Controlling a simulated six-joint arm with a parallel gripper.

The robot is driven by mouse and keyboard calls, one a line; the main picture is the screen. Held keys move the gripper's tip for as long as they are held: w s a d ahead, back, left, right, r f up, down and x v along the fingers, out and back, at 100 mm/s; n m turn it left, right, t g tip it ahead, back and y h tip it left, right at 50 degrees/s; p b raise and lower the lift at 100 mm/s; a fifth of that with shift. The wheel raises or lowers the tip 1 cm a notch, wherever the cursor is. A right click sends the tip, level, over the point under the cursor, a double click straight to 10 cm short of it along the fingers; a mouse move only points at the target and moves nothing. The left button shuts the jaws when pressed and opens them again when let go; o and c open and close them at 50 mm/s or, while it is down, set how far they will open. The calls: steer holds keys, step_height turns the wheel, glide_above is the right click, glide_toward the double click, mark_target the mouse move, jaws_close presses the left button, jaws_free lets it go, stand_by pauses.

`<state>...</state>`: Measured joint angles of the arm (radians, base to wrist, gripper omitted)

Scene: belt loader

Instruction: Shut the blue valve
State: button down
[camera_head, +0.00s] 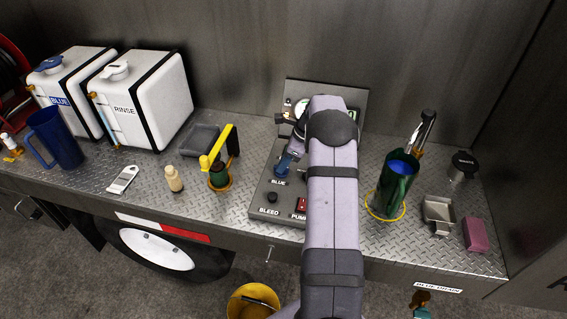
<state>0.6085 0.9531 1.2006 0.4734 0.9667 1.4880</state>
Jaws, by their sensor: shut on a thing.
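The blue valve (284,163) stands on the dark control panel, just above its "BLUE" label. Its blue part shows to the left of my arm. My gripper (291,151) reaches down at the valve from above and is shut on it. My forearm and wrist cover the right part of the panel, and the fingertips are small and partly hidden. I cannot tell the exact angle of the valve handle.
The control panel (262,207) also carries a black "BLEED" knob (272,197) and a red pump switch (302,204). A yellow-handled lever (219,148) stands to the left. A green pitcher (396,185) with blue contents stands right of my arm. White tanks stand at left.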

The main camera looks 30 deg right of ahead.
steer(key=c, duration=1.8)
jaws_free()
steer(key=shift+r, duration=0.1)
steer(key=b+v, duration=0.2)
steer(key=v, duration=0.5)
steer(key=shift+b, duration=0.4)
steer(key=shift+r, duration=0.1)
